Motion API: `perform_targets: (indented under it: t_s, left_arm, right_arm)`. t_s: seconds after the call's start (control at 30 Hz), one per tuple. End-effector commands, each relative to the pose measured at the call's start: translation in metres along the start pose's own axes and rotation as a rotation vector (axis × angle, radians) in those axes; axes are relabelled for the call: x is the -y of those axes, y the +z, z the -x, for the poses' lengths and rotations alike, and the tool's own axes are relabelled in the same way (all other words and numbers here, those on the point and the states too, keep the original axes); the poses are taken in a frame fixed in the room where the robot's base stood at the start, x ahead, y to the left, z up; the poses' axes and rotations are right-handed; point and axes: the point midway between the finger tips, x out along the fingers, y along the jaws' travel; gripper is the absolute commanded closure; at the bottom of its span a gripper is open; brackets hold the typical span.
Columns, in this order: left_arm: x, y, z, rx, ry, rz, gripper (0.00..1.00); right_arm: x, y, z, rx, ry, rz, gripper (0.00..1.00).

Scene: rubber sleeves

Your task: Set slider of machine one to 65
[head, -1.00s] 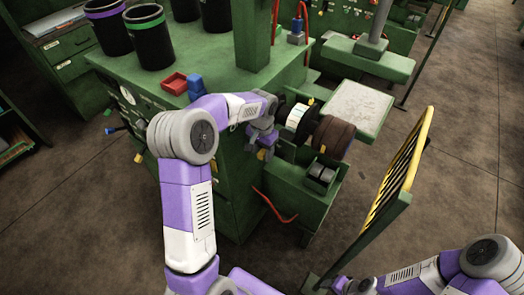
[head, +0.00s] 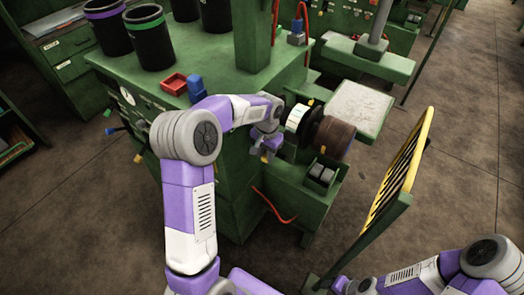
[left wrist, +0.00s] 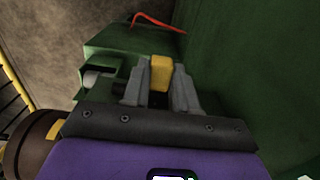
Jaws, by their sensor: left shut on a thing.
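Machine one appears to be the large green machine (head: 222,190) in the middle of the head view, though no number on it is readable. The handle also shows just below the fingers in the head view (head: 265,158). The slider's scale cannot be read.
A brown roller (head: 334,138) with a white ring stands just right of the gripper. A bent red lever (head: 273,207) sticks out below. A yellow-edged guard (head: 400,175) stands further right. Black bins (head: 150,38) and a red tray (head: 174,83) are on top.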

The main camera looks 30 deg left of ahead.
Motion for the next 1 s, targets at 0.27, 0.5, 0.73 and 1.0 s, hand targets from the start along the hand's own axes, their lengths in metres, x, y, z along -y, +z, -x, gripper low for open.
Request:
perform_targets:
  t_s: [0.27,0.5,0.73,1.0]
  left_arm:
    - [-0.003,0.0,0.0,0.0,0.003,-0.001,0.7]
    - [-0.003,0.0,0.0,0.0,0.002,-0.001,0.47]
    - [-0.002,0.0,0.003,-0.001,0.001,0.0,0.47]
    - [-0.002,-0.001,0.043,-0.004,0.0,0.0,0.47]
  right_arm:
    - [0.0,0.0,0.0,0.0,0.0,0.0,0.57]
    - [0.0,0.0,0.0,0.0,0.0,0.0,0.57]
    - [0.0,0.0,0.001,0.0,0.0,0.0,0.57]
    - [0.003,0.0,0.007,0.0,0.0,0.0,0.57]
